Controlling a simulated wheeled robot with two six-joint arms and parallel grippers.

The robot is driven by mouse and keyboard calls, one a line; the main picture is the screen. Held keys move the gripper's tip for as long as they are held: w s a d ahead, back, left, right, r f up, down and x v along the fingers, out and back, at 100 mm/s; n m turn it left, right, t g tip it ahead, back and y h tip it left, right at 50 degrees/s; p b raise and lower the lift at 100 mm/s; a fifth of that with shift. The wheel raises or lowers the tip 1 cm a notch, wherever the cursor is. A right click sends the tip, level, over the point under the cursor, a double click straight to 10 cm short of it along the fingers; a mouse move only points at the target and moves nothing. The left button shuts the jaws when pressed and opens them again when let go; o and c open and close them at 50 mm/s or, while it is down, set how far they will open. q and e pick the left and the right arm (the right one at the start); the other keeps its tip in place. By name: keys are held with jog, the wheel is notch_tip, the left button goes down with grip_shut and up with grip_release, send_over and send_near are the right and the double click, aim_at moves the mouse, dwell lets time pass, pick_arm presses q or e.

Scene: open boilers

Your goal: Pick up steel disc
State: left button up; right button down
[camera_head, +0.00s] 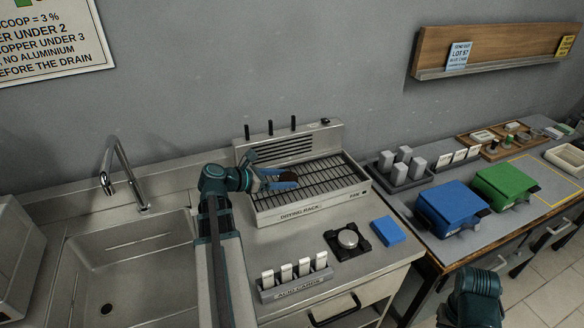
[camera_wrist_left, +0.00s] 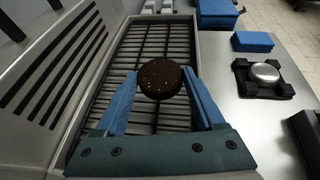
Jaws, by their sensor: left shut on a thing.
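My left gripper (camera_head: 292,178) is over the drying rack (camera_head: 262,216) in the head view. Its blue fingers are shut on a dark brown, speckled round disc (camera_wrist_left: 162,80), which shows clearly between the fingertips in the left wrist view. I cannot tell from its surface whether this disc is steel. A shiny silver disc (camera_head: 348,239) sits on a black square holder on the counter, right of my left arm; it also shows in the left wrist view (camera_wrist_left: 265,73). My right gripper is not in view; only part of my right arm shows at the lower right.
A blue block (camera_head: 388,231) lies beside the black holder. A labelled card stand (camera_head: 295,283) is at the counter front. The sink (camera_head: 130,262) is at left. Blue (camera_head: 450,206) and green (camera_head: 505,184) boxes stand on the right bench. The rack's slatted back panel rises behind it.

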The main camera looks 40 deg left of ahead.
pick_arm(q)
jog(key=s, duration=0.2)
jog(key=s+d, duration=0.1)
jog(key=s, duration=0.4)
jog(key=shift+d+r, duration=0.25)
jog(key=shift+r, duration=0.1)
